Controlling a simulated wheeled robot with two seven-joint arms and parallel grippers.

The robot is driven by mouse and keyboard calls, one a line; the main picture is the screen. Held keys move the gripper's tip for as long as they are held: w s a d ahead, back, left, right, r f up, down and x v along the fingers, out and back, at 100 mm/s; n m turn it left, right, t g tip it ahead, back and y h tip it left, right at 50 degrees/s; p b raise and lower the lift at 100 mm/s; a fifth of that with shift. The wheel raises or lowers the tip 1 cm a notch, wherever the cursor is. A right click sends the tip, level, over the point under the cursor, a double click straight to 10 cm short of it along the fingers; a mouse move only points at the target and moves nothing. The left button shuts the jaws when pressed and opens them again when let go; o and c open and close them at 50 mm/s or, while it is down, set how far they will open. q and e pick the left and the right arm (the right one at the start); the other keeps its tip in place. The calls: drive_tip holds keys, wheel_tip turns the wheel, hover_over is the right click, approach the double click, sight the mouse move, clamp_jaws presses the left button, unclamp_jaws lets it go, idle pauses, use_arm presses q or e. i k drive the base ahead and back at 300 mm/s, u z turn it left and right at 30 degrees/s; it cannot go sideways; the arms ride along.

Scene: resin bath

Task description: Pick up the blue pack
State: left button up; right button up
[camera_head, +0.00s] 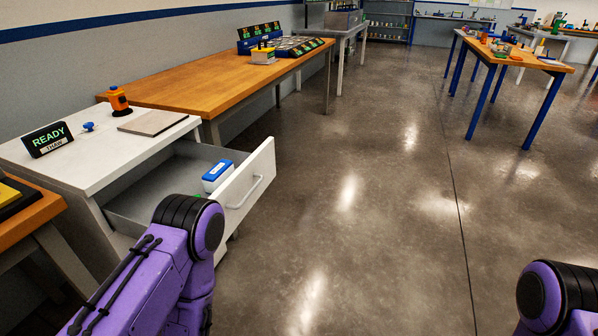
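The blue pack (217,170) has a blue top and a white lower part. It is in the open drawer (250,190) of the white cabinet, close to the drawer's front panel. My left arm comes in from the lower left, and its purple and black joint overlaps the near part of the drawer. My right arm shows only at the lower right corner. Neither gripper shows in the view.
On the white cabinet top (95,160) are a READY sign (47,138), a small blue knob (88,126), an orange device (119,101) and a flat grey plate (153,122). A wooden bench (200,82) stands behind.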

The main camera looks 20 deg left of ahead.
sight(211, 181)
drive_tip(key=z, duration=0.45)
drive_tip(key=i, duration=1.05)
drive_tip(key=u, duration=0.9)
